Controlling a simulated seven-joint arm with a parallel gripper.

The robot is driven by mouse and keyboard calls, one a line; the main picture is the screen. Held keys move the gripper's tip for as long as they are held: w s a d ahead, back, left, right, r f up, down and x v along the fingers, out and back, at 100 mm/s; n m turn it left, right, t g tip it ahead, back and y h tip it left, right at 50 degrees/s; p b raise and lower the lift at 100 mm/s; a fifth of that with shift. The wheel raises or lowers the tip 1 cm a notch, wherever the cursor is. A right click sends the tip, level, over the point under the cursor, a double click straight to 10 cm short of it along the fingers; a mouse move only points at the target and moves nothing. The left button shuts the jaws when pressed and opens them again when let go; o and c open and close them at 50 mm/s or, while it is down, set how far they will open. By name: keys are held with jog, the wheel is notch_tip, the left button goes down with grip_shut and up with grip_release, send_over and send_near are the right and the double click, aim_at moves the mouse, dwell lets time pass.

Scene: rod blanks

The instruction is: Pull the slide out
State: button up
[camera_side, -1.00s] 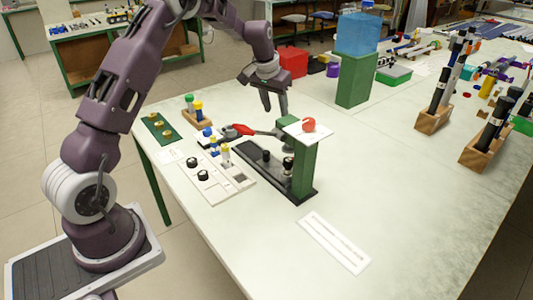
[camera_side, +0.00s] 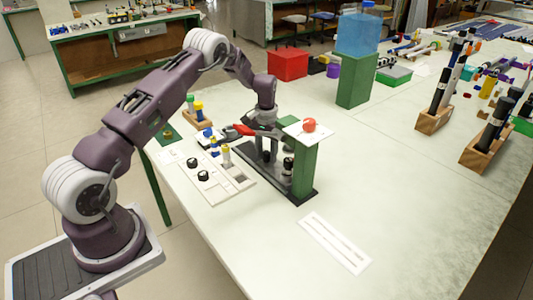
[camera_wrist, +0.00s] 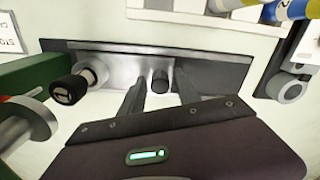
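A small black peg (camera_wrist: 160,79) stands upright on a long metal-grey strip with a dark border (camera_wrist: 215,70). It seems to be the slide's grip, but I cannot tell for certain. In the side view the strip is part of a black base (camera_side: 291,188) on the table. My gripper (camera_wrist: 158,84) points down at the base. Its two fingers are apart, one on each side of the peg, with gaps showing.
A green post (camera_side: 305,170) with a white top and red ball (camera_side: 310,125) stands close by on the base. A black-tipped knob (camera_wrist: 72,88) is left of the peg in the wrist view. A pale panel (camera_side: 218,184) with knobs lies left. The table's front is mostly clear.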

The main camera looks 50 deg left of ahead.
grip_shut()
dwell(1.2)
